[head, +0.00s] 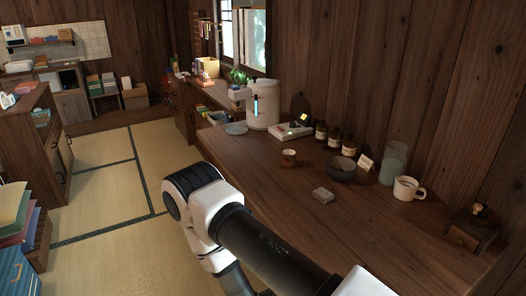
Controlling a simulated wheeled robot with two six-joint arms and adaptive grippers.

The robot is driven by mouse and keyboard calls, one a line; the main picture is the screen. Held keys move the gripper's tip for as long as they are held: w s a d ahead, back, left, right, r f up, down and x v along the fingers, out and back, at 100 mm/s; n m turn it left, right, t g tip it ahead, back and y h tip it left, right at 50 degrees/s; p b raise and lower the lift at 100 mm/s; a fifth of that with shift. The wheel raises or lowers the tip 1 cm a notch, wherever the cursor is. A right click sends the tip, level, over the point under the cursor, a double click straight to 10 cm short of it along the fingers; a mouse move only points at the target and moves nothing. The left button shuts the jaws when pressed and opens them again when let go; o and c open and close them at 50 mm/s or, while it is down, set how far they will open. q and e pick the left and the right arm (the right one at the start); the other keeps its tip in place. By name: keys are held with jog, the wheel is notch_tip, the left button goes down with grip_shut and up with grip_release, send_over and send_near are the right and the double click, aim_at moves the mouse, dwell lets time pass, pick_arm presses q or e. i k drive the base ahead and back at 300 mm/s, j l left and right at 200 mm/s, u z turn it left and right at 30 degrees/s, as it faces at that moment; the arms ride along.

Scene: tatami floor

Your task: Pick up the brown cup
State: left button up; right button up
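The brown cup (289,161) is small, with a pale rim. It stands upright on the wooden counter (255,160), left of a dark bowl (343,170). Nothing hides it from the head view. One of my arms crosses the bottom middle of the view, in front of the counter's near edge and nearer to me than the cup. Neither of my grippers is in view, so I cannot see what they hold.
A small grey-brown block (323,195) lies nearer than the cup. Several brown bottles (334,139), a white canister (263,107), a glass jar (394,163), a white mug (407,189) and a wooden box (470,232) stand along the wall side. The front of the counter is mostly clear.

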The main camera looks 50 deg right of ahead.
aim_at(289, 159)
jog(key=i+z, duration=0.45)
jog(key=i+j+z, duration=0.15)
jog(key=i+z, duration=0.35)
jog(key=i, duration=0.15)
jog(key=i+j+z, duration=0.95)
jog(key=i+l, duration=0.05)
jog(key=l, duration=0.05)
